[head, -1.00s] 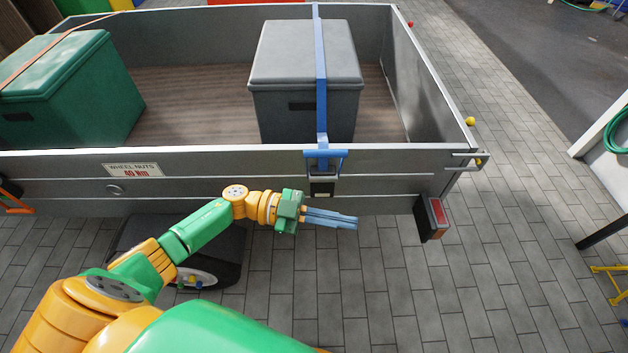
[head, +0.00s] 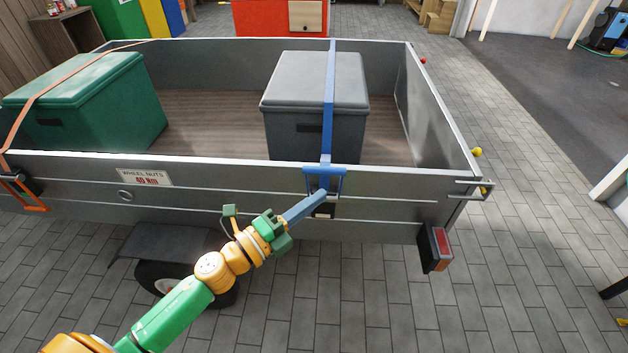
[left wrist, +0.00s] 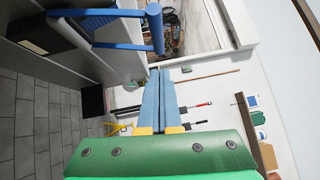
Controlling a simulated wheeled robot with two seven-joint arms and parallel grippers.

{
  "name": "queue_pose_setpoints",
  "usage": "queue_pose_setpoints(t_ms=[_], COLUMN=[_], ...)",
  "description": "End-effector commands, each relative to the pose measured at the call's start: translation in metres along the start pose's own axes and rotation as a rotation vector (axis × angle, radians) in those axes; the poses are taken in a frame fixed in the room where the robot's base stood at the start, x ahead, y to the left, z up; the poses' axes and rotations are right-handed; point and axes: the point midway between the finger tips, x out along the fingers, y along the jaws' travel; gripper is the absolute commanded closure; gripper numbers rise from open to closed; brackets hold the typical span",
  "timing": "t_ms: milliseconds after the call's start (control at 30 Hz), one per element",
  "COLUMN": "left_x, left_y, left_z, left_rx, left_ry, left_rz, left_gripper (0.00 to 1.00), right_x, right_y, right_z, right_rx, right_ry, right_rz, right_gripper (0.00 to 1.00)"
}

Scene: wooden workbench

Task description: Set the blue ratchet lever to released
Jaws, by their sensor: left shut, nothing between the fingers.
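The blue ratchet lever (head: 339,171) sits on the trailer's side, just below the top rail, under the blue strap (head: 329,100). In the left wrist view the lever's crossbar (left wrist: 155,28) stands out from the trailer side on two blue arms, at the upper middle. My left gripper (head: 322,192) is shut and empty, its blue fingers pointing up and right at the ratchet's lower part. In the left wrist view its fingertips (left wrist: 160,70) appear just below the crossbar's end; I cannot tell whether they touch. My right gripper is not in view.
The blue strap crosses a grey box (head: 315,90) in the trailer. A green box (head: 85,100) under an orange strap (head: 50,85) stands at the left, with its orange ratchet (head: 28,190) on the side. A tail lamp (head: 436,248) hangs at the right. Paving in front is clear.

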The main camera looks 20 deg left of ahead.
Motion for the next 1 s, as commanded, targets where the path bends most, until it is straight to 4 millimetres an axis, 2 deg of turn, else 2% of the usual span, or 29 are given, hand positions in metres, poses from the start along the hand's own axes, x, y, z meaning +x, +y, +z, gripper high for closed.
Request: queue_pose_setpoints(t_ms=[100, 300, 1000], left_x=[0.014, 0.026, 0.032], left_y=[-0.001, 0.001, -0.003], left_z=[0.016, 0.027, 0.034], left_rx=[0.003, -0.001, -0.002], left_ry=[-0.001, 0.000, 0.001], left_rz=[-0.001, 0.000, 0.000], left_gripper=[1.00, 1.00, 1.00], right_x=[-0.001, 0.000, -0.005], right_y=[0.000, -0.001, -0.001], right_z=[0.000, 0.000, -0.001], right_rx=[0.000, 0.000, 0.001], right_ry=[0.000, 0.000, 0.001], right_rz=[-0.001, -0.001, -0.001], right_gripper=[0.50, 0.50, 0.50])
